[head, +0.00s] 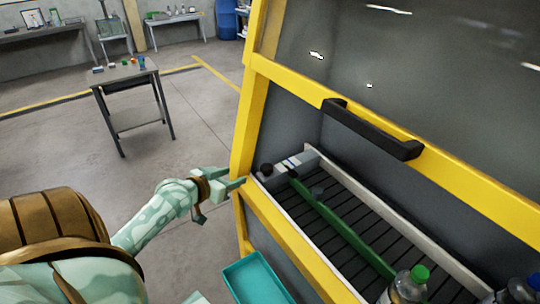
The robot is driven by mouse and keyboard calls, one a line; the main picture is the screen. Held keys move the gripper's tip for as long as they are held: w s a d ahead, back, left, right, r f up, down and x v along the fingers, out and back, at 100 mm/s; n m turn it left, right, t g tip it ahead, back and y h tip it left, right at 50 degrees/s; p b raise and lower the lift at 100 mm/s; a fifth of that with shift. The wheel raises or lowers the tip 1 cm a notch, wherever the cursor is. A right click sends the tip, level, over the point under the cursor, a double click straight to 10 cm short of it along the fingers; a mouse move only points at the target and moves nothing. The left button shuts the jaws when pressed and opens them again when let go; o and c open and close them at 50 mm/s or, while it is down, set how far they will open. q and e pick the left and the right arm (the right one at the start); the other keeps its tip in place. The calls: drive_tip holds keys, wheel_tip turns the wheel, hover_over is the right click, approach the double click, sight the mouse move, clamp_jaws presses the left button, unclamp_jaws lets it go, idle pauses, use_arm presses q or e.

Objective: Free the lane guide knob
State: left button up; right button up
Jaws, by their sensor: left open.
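The lane guide (345,231) is a long green rail lying lengthwise over the dark slatted conveyor inside the yellow-framed machine. I cannot tell which one locks the guide. My left gripper (231,180) is open and empty, by the yellow post, just left of the corner knob and apart from it. My right gripper is out of view.
A raised clear guard with a black handle (370,130) hangs above the conveyor. The yellow frame (290,238) edges the opening. A bottle with a green cap (408,286) stands at the conveyor's lower right. A teal tray (257,280) is below the frame.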

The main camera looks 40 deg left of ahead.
use_arm(q)
drive_tip(key=b, duration=0.3)
approach(266, 166)
drive_tip(key=x, duration=0.7)
drive_tip(key=shift+w+d+f, duration=0.1)
drive_tip(key=shift+w+f, duration=0.1)
drive_tip(key=shift+w, duration=0.1)
drive_tip(key=shift+w+f, duration=0.15)
drive_tip(key=shift+w, duration=0.25)
drive_tip(key=c, duration=0.7)
drive_tip(key=n+y+p, duration=0.1)
drive_tip(key=p, duration=0.3)
drive_tip(key=r+n+y+p, duration=0.1)
drive_tip(key=n+y+p, duration=0.1)
drive_tip(key=p, duration=0.2)
drive_tip(key=shift+d+g, duration=0.1)
drive_tip(key=shift+g, duration=0.2)
drive_tip(key=shift+w+d+f+n+y+p, duration=0.1)
drive_tip(key=shift+f+n+y+p, duration=0.15)
drive_tip(key=shift+y+p, duration=0.2)
drive_tip(key=shift+f, duration=0.15)
